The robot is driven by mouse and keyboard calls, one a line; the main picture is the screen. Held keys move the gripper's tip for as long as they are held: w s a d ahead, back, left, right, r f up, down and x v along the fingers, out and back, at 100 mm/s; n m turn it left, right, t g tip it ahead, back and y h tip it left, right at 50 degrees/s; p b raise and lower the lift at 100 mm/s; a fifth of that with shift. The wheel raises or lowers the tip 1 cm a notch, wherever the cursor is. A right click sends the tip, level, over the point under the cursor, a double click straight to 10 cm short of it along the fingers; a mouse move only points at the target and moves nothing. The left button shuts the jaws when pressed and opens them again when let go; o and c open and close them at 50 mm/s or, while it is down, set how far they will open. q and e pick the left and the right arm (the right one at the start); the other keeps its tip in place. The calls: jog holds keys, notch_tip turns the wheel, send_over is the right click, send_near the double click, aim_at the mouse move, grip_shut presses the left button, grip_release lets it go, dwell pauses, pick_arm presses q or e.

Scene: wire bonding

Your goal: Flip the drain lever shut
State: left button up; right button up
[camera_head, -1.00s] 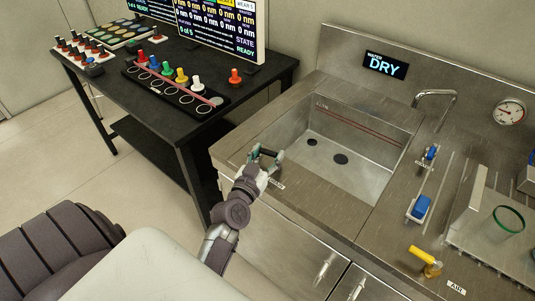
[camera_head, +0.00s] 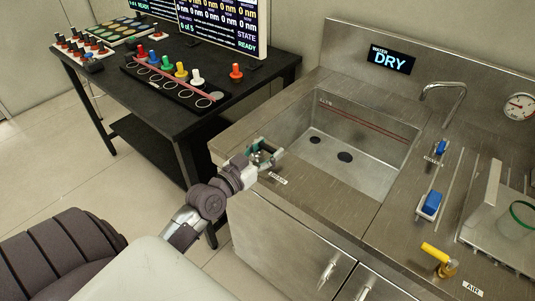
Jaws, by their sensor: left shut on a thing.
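The sink (camera_head: 340,145) is a steel basin set in the counter, with two dark holes in its floor. The drain lever is at the sink's near left rim, just behind a small white label (camera_head: 279,178). My left gripper (camera_head: 263,155) is at that rim, shut on the lever. Its fingers hide most of the lever, so the lever's exact angle is hard to tell. My right gripper is not in view.
A faucet (camera_head: 443,92) and blue levers (camera_head: 430,205) stand right of the basin, with a yellow valve handle (camera_head: 437,252) nearer. A display (camera_head: 390,60) reads DRY. A black table (camera_head: 215,110) with colored pegs stands left.

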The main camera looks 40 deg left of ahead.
pick_arm(q)
jog(key=shift+r, duration=0.15)
jog(key=o, duration=1.2)
jog(key=shift+c, duration=0.2)
jog(key=shift+s, duration=0.1)
jog(key=s+a, duration=0.1)
jog(key=s, duration=1)
jog(key=shift+s, duration=0.4)
